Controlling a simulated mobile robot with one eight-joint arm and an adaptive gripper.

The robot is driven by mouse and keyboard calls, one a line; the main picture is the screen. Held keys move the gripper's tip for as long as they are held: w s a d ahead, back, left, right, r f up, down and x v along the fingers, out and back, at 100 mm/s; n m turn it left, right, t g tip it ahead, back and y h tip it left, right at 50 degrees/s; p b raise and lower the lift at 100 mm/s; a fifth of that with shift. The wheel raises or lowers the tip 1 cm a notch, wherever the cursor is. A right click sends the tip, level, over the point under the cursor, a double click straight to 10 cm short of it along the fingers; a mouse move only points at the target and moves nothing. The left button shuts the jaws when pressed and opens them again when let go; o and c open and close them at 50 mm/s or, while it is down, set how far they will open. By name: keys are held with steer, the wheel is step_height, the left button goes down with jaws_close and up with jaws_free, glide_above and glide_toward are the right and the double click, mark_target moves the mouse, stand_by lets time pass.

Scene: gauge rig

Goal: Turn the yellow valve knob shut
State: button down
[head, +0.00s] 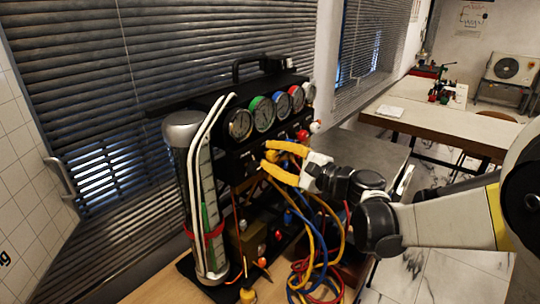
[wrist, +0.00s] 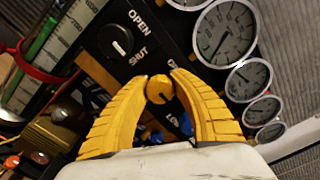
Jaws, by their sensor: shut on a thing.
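The yellow valve knob (wrist: 160,90) is a small round knob with a dark pointer mark, on the black front panel of the gauge rig. It also shows in the head view (head: 271,156), partly hidden by the fingers. My gripper (head: 265,157) reaches the panel from the right, with its yellow ribbed fingers on either side of the knob. In the wrist view my gripper (wrist: 158,79) is shut on the knob. A black panel dial (wrist: 119,40) with a white mark stands between the words OPEN and SHUT, up and left of the knob.
Several round gauges (head: 262,113) line the rig's top. A clear cylinder (head: 202,205) with white tubes stands at its left. Yellow, blue and red hoses (head: 318,245) hang below my gripper. A grey worktop (head: 375,155) lies behind my arm.

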stand_by(0.3)
steer(key=c, duration=1.1)
jaws_free()
steer(key=shift+o, duration=0.2)
steer(key=v, duration=1.2)
steer(key=shift+s, duration=0.1)
